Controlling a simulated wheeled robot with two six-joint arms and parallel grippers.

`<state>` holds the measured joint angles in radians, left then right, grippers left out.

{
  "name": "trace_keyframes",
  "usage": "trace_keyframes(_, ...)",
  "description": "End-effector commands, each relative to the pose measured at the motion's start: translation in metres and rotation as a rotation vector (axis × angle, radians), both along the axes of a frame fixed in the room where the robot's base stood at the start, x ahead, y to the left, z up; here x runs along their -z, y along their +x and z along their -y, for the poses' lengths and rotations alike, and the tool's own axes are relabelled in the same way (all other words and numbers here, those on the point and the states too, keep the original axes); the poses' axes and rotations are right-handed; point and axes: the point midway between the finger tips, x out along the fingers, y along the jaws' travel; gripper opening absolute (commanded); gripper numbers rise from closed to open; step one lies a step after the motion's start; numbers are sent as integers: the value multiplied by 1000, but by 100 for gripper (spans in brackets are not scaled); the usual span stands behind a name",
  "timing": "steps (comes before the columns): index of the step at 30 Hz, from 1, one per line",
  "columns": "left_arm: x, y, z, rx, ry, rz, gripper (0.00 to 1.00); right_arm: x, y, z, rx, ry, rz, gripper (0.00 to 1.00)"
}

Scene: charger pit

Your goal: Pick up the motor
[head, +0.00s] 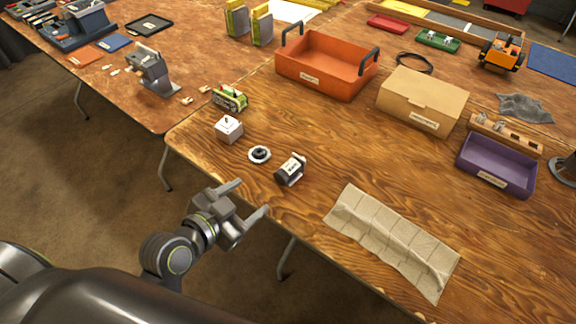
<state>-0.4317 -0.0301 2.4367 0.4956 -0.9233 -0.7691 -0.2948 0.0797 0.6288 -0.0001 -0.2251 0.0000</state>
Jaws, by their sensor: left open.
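The motor appears to be the dark cylinder with a white label (290,170), lying on the wooden table near its front left edge. My left gripper (252,196) is open and empty, its two fingers apart and pointing toward the table. It is in front of and to the left of the motor, by the table's edge, and does not touch it. My right gripper is not in view.
Close to the motor are a black and white ring (260,154), a white cube (229,129) and a green tracked toy (230,97). Behind stand an orange tray (310,82) and a cardboard box (425,98).

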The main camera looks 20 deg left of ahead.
Motion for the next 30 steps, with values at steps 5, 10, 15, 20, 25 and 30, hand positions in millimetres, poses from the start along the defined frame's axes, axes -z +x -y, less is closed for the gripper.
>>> trace_keyframes(5,12,33,11,0,-5,0,63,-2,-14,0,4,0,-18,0)
trace_keyframes(10,26,63,21,1,-4,-1,63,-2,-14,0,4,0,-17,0)
trace_keyframes(15,37,88,28,0,-1,-2,63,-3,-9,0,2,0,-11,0)
trace_keyframes(20,41,99,31,-1,-2,-1,63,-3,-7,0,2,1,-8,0)
trace_keyframes(25,46,107,34,0,-3,-2,63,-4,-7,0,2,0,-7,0)
trace_keyframes(30,57,126,41,1,-2,-2,63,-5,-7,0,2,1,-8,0)
